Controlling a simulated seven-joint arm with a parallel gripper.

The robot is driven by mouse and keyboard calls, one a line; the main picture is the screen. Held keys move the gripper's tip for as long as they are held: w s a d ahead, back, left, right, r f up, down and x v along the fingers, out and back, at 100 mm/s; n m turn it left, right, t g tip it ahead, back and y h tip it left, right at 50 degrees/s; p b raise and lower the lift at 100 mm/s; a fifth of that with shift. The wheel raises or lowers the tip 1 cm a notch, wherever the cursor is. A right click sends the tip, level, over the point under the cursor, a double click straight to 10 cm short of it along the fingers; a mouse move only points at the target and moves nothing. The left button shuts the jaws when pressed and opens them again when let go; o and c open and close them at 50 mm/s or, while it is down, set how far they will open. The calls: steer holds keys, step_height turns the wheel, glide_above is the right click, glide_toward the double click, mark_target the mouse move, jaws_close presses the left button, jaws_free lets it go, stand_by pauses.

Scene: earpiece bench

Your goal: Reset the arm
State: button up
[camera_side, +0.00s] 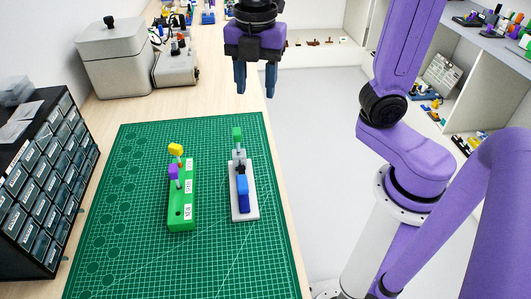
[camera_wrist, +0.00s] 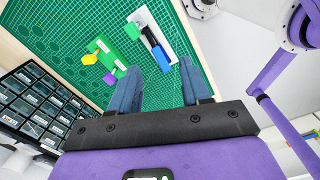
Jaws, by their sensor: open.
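My gripper (camera_side: 256,80) hangs high above the far end of the green cutting mat (camera_side: 130,180). Its two blue fingers point down, apart, with nothing between them. It also shows in the wrist view (camera_wrist: 162,90). A green block (camera_side: 181,213) with white labels stands on the mat and holds a yellow piece (camera_side: 175,150) and a purple piece (camera_side: 173,171). To its right stands a grey-white holder (camera_side: 246,212) with a blue part (camera_side: 243,193), a black part and a green tip (camera_side: 238,134). My gripper touches none of these.
A black drawer cabinet (camera_side: 45,180) stands left of the mat. A grey lidded box (camera_side: 113,60) and a grey device (camera_side: 175,68) stand behind it. Shelves (camera_side: 490,45) with small items are at the right. The mat's left part is clear.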

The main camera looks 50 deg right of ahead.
steer(key=s+d+f+m, duration=0.3)
steer(key=s+f+m, duration=0.2)
steer(key=s, duration=0.3)
steer(key=s+d+f+m, duration=0.3)
steer(key=s+f+m, duration=0.2)
steer(key=s, duration=0.2)
steer(key=shift+s+d, duration=0.35)
steer(key=shift+s, duration=0.05)
